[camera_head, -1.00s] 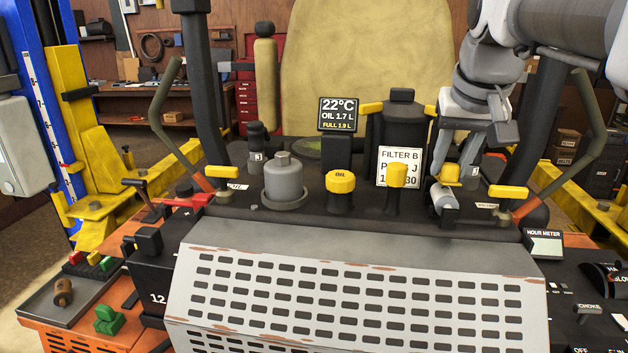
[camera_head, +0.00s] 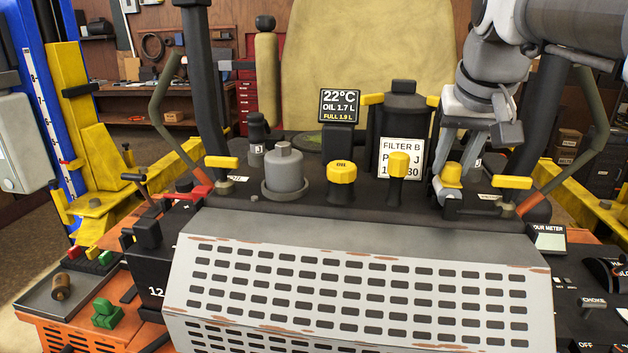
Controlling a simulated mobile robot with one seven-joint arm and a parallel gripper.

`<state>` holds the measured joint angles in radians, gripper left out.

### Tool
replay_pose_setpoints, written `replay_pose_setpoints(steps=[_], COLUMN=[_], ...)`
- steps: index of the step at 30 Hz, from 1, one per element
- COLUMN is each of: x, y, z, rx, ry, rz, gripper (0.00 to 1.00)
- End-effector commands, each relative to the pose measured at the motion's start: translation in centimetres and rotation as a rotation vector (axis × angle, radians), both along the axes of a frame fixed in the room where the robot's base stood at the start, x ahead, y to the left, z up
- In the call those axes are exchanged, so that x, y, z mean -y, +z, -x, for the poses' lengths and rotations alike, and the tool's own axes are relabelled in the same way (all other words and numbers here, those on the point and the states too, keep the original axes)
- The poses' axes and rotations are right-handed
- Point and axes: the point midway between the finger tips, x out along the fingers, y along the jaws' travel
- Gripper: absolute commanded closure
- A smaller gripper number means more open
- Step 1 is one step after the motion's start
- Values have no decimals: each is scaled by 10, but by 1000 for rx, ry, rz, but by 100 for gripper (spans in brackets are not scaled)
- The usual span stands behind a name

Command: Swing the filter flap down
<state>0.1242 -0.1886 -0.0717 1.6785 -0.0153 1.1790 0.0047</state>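No part is clearly marked as the filter flap. A white card reading "FILTER B" (camera_head: 401,148) stands in front of a black housing (camera_head: 403,102) with yellow tabs at its sides. A yellow-topped knob (camera_head: 398,165) stands just before the card and covers part of its text. My gripper (camera_head: 458,172) points down to the right of the card, its fingers around or close beside a yellow cap (camera_head: 452,175). The fingers look spread apart at the top. Whether the tips touch the cap is unclear.
A grey canister (camera_head: 284,173) and a yellow OIL cap (camera_head: 341,171) stand on the black deck left of the card. A display (camera_head: 339,106) rises behind. A slotted light-grey cover (camera_head: 360,290) fills the front. Yellow-tipped levers (camera_head: 221,162) (camera_head: 512,182) flank the deck.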

Motion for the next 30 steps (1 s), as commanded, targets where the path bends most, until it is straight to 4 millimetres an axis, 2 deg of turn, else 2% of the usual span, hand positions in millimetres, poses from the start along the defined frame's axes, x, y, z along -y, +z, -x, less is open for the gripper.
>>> replay_pose_setpoints(steps=[1,7,8,9,24,30], x=[-1,-1,-1,-1,-1,-1], y=[-14,-3,0,5,60,63], z=[4,4,4,4,3,3], rx=[-40,-39,-39,-38,-24,-24], ry=[0,0,0,0,0,0], rz=[-7,-7,-7,-7,-5,-5], gripper=[50,47,42,25,25,25])
